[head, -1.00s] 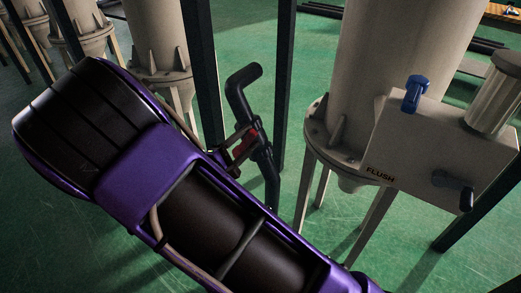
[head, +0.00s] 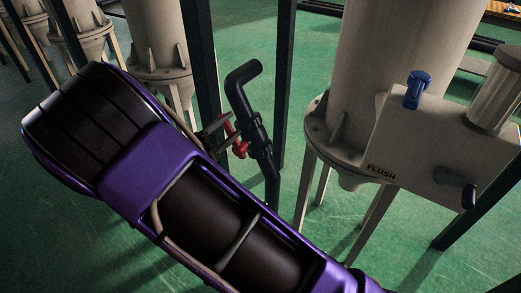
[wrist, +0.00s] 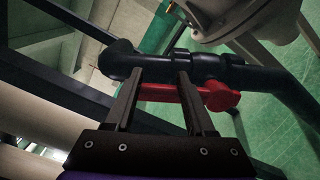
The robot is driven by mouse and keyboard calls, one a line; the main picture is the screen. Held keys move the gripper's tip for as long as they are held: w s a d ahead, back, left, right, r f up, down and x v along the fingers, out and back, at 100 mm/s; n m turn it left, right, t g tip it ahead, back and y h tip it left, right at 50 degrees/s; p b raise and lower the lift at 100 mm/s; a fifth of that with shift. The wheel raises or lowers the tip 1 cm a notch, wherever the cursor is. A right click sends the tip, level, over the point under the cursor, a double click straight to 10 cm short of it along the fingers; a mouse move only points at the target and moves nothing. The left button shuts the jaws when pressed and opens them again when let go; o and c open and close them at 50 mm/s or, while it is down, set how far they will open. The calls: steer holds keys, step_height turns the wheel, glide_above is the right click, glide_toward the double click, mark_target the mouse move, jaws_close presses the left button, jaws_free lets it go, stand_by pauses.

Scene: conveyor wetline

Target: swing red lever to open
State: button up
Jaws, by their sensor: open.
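The red lever (head: 240,149) sits on a black pipe (head: 246,98) and is partly hidden by my arm and gripper in the head view. In the wrist view the red lever (wrist: 218,97) lies along the pipe (wrist: 205,66), with its thicker rounded end at the right. My gripper (wrist: 160,74) is open, with its two fingers spread and reaching up to the pipe. Part of the lever shows between the fingers, and its thick end lies right of the right finger. I cannot tell whether the fingers touch it. In the head view my gripper (head: 221,126) is beside the lever, to its upper left.
Dark posts (head: 284,75) stand close beside the pipe. A large pale tank (head: 400,50) on legs stands at the right, with a box marked FLUSH (head: 430,150) carrying a blue handle (head: 417,90) and a black handle (head: 456,187). Green floor shows between them.

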steer(key=v, duration=0.4)
steer(key=shift+w+a+f, duration=0.1)
steer(key=shift+a+f, duration=0.15)
steer(key=shift+a, duration=0.2)
steer(key=v, duration=0.2)
steer(key=shift+s+r, duration=0.1)
steer(key=shift+s, duration=0.3)
steer(key=shift+d, duration=0.1)
